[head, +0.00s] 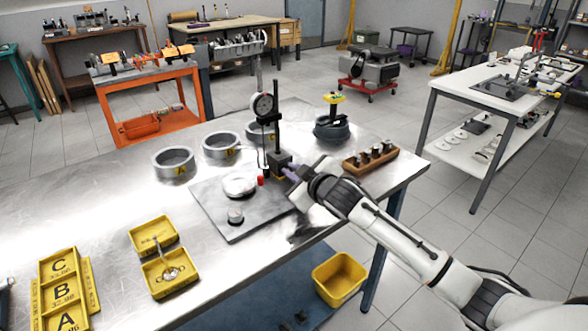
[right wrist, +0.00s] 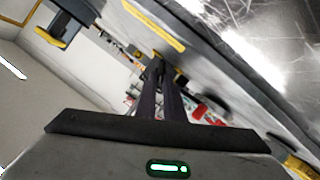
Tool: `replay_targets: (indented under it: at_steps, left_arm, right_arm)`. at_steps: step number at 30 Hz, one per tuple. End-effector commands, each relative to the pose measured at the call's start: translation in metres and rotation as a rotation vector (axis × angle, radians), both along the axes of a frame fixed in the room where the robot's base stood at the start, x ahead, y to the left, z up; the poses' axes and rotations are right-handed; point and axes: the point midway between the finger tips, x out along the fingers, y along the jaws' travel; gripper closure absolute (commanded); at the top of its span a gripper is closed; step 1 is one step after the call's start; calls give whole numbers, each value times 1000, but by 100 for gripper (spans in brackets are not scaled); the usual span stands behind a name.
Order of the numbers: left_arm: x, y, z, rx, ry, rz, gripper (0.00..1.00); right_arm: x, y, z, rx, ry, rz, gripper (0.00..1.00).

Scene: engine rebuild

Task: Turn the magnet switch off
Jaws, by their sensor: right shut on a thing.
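The dial indicator stand has a black magnetic base block (head: 280,160) at the back right corner of the grey surface plate (head: 225,222). Its post (head: 276,115) stands upright and carries a round dial gauge (head: 263,106). My right gripper (head: 289,173) reaches in from the right with its fingertips at the side of the base. In the right wrist view the two dark fingers (right wrist: 159,80) are close together, shut on a small dark part at their tips. I take this to be the magnet switch, but the fingers hide most of it. The switch position cannot be read.
A pale disc (head: 239,185), a small red piece (head: 261,181) and a small metal cylinder (head: 235,216) are on the plate. Metal rings (head: 173,164) stand behind it. A wooden block with dark parts (head: 370,158) is at the right. Yellow trays (head: 168,288) lie front left.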

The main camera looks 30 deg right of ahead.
Motion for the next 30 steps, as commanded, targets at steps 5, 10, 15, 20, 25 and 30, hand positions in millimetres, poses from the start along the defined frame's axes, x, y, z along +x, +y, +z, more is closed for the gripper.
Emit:
replay_targets:
  at_steps: [5, 10, 15, 20, 25, 30]
  left_arm:
    - [1, 0, -2, 0, -1, 0, 68]
    - [1, -1, -3, -1, -2, -1, 68]
    - [1, -1, -4, -2, -2, 0, 68]
    - [1, -1, -4, -2, -3, 0, 68]
    - [1, -1, -4, -2, -3, 0, 68]
    - [1, -1, -4, -1, -3, 1, 68]
  right_arm:
    - [-1, 3, -5, -121, -5, 0, 100]
    - [-1, 4, -5, -207, -11, -2, 100]
    - [-1, 4, -6, -259, -16, -2, 100]
    - [-1, 3, -6, -279, -16, -3, 100]
    - [-1, 3, -6, -286, -16, -4, 100]
    - [-1, 3, -6, -286, -16, -4, 100]
